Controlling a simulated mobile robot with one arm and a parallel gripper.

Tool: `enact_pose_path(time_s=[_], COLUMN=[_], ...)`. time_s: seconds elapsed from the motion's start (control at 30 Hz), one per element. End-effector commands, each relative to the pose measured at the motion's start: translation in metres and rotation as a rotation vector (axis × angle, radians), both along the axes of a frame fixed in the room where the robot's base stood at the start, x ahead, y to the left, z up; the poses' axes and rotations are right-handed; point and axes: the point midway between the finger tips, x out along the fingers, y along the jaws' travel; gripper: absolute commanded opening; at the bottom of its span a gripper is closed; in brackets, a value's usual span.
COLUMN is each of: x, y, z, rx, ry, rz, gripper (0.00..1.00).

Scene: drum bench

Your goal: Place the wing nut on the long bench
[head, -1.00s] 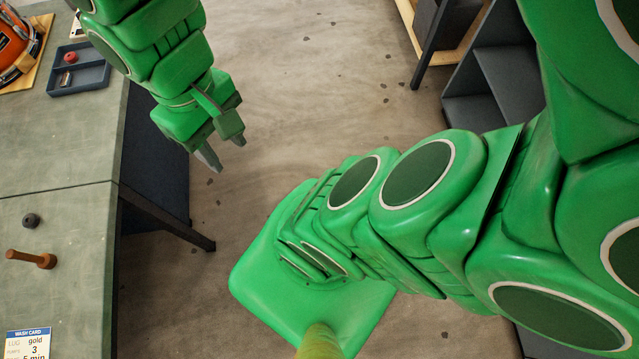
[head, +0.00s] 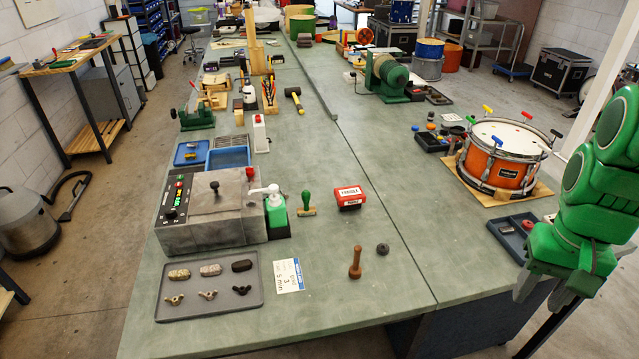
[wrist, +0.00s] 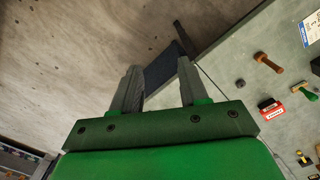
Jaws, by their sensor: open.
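Several wing nuts lie in a row in a grey tray at the near left of the long bench (head: 330,300) in the head view. My gripper (head: 545,290) hangs at the right, beyond the bench's right edge and far from the tray. In the wrist view my gripper (wrist: 160,88) is open with nothing between its fingers, over the floor beside the bench.
The grey tray (head: 212,310) also holds several small blocks. Nearby are a wash card (head: 288,275), a wooden peg (head: 355,262), a black knob (head: 382,249), a red box (head: 349,198) and a control box (head: 215,215). An orange drum (head: 497,165) stands at the right. The front middle of the bench is bare.

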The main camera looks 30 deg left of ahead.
Motion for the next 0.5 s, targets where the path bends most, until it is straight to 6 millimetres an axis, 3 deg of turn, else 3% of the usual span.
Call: enact_pose_path(time_s=[0.1, 0.5], x=[0.032, 0.128], y=[0.017, 0.085], z=[0.0, -0.003], rx=[-0.002, -0.003], ry=[-0.017, -0.087], rz=[0.038, 0.175], gripper=[0.44, 0.44])
